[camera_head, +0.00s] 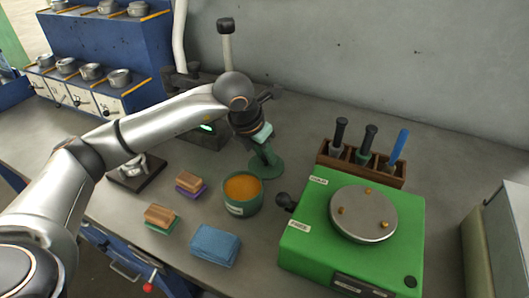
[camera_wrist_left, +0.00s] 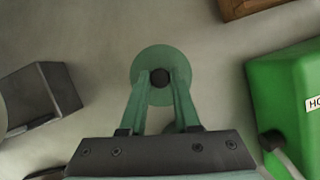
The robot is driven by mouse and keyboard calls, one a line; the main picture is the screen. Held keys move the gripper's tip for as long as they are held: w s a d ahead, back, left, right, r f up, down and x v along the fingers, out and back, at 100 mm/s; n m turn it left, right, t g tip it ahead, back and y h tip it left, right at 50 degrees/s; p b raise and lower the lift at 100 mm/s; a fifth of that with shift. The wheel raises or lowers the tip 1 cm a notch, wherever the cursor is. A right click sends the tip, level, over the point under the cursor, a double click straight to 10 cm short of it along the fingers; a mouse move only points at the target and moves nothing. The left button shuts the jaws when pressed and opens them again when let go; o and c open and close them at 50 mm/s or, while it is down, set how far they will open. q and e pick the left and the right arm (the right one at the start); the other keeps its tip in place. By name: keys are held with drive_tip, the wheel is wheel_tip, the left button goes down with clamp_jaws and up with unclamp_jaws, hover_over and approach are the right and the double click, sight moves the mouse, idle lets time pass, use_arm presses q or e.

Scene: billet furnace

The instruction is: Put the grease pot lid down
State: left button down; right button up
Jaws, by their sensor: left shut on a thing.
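The grease pot (camera_head: 242,194) is a green, open-topped pot with orange grease inside, standing on the grey bench. Its lid (camera_head: 266,169) is a flat green disc just behind and to the right of the pot, apart from it. My left gripper (camera_head: 264,148) points down over the lid, shut on its knob. In the left wrist view the lid (camera_wrist_left: 160,57) is a round green disc, and its dark knob is between the fingertips of my left gripper (camera_wrist_left: 160,80). The lid is level, at or very near the bench top; I cannot tell whether it touches.
A green hotplate-like machine (camera_head: 310,250) stands to the right, with a wooden rack (camera_head: 334,158) of handled tools behind it. A folded blue cloth (camera_head: 215,246) and small brush-like blocks (camera_head: 160,217) lie in front and to the left. Bare bench surrounds the lid.

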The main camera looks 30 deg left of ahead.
use_arm(q)
drive_tip(key=shift+f, duration=0.15)
drive_tip(key=c, duration=0.6)
unclamp_jaws()
drive_tip(key=shift+c, duration=0.2)
drive_tip(key=shift+r, duration=0.25)
drive_tip(key=d+v, duration=0.1)
drive_tip(key=v, duration=1)
drive_tip(key=shift+s+a+r, duration=0.2)
drive_tip(key=shift+a+r, duration=0.2)
drive_tip(key=shift+a, duration=0.1)
drive_tip(key=shift+s, duration=0.1)
